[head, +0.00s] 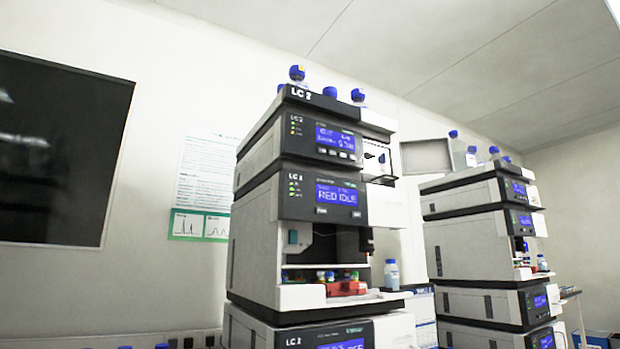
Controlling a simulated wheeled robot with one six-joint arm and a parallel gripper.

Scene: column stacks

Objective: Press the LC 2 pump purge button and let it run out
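A tall instrument stack (262,235) stands at the centre, and its top edge label appears to read LC 2. Its top module (290,135) has a lit blue display (335,138), small status lights at left, and a row of small buttons (335,153) under the display; their lettering is too small to read. A valve-like part (377,157) sits to the right of this panel. I cannot tell from the lettering which button is purge. The module below has a blue display (337,195) that seems to read RED IDLE. My gripper is not in view.
A second stack (478,240) stands at the right, with bottles on top. Blue-capped bottles (297,75) stand on the centre stack. A dark panel (60,150) and a poster (203,185) are on the left wall.

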